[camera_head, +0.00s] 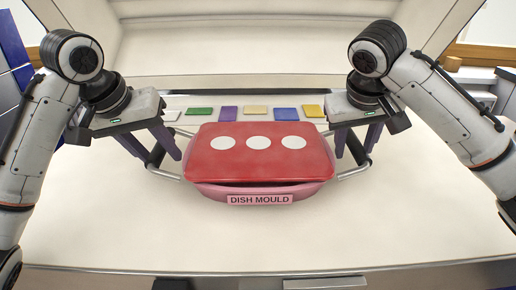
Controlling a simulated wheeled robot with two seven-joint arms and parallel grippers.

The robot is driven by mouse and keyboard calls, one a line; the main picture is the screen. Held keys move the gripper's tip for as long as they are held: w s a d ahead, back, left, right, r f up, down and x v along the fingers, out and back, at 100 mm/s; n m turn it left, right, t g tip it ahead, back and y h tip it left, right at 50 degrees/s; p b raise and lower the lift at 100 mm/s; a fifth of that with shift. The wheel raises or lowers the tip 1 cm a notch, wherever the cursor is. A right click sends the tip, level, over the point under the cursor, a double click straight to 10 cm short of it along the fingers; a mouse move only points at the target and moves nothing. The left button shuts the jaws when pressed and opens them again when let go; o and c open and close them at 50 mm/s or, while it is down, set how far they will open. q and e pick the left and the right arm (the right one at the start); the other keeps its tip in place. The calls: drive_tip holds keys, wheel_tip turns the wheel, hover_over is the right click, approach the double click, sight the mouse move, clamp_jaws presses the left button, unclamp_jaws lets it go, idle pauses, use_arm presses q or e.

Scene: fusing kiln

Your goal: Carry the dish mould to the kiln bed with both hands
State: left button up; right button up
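The dish mould (259,165) is a red, rounded block with three white discs on top, a pink rim below and a "DISH MOULD" label on its front. It sits level in the middle of the pale surface, with a wire handle and dark grip on each side. My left gripper (158,156) is at the left handle, its fingers apart on either side of the dark grip. My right gripper (356,152) is at the right handle, its fingers likewise apart around the grip. The frame does not clearly mark which part is the kiln bed.
Several coloured glass tiles, among them a purple one (229,113) and a blue one (286,114), lie in a row behind the mould. A pale panelled structure (240,50) rises behind. The pale surface (260,240) is clear in front and to both sides.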

drive_tip(key=shift+r, duration=0.1)
use_arm(q)
drive_tip(key=v, duration=1.2)
use_arm(e)
drive_tip(key=v, duration=1.2)
